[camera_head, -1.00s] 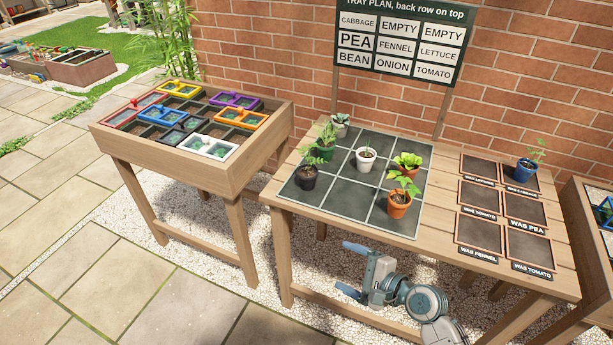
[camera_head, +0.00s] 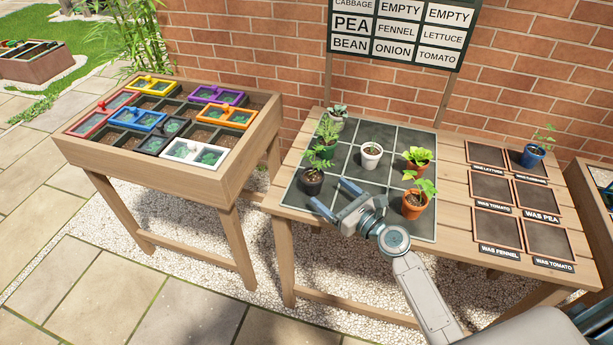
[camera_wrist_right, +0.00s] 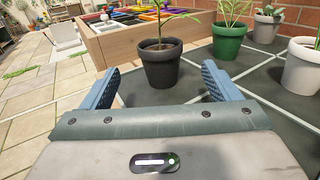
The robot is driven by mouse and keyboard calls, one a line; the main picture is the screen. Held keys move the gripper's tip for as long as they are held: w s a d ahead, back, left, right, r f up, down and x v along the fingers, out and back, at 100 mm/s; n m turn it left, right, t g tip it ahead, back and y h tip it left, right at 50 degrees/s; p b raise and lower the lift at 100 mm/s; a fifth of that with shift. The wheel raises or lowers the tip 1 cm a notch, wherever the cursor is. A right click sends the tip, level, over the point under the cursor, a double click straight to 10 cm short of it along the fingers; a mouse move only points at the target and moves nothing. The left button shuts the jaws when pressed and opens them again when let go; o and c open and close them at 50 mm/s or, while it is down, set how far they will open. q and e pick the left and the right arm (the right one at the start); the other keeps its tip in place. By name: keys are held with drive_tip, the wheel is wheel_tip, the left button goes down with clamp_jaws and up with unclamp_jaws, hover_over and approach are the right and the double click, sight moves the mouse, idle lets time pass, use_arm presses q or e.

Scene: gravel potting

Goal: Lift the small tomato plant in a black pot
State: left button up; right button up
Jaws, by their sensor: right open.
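The small tomato plant in a black pot (camera_head: 312,181) stands upright at the front left of the grey gridded mat (camera_head: 355,215) on the potting table. In the right wrist view the dark pot (camera_wrist_right: 161,68) is ahead of the jaws, roughly between the two fingers. My right gripper (camera_head: 334,198) is open and empty, its blue fingers pointing left towards the pot, with a gap between them and it. My left gripper is not in view.
A green pot (camera_head: 326,151), a white pot (camera_head: 371,158) and an orange pot (camera_head: 413,206) stand nearby on the mat. A wooden planter (camera_head: 150,160) is at left. Square trays (camera_head: 490,188) and a blue pot (camera_head: 531,156) are at right. A sign (camera_head: 400,32) stands behind.

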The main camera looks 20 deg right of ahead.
sight(320, 184)
drive_tip(key=x, duration=0.4)
drive_tip(key=shift+w+a+r, duration=0.15)
drive_tip(key=shift+w, duration=0.15)
drive_tip(key=x, duration=0.1)
drive_tip(key=p+x, duration=0.1)
drive_tip(key=x, duration=0.3)
drive_tip(key=shift+r+p, duration=0.25)
drive_tip(key=shift+p, duration=0.05)
drive_tip(key=shift+w, duration=0.2)
drive_tip(key=shift+s, duration=0.1)
drive_tip(key=shift+c, duration=0.9)
drive_tip(key=c, duration=0.9)
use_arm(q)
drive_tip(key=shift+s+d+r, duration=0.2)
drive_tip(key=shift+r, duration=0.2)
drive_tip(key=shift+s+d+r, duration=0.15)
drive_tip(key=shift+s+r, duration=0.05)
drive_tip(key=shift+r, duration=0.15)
use_arm(e)
drive_tip(key=shift+c, duration=0.2)
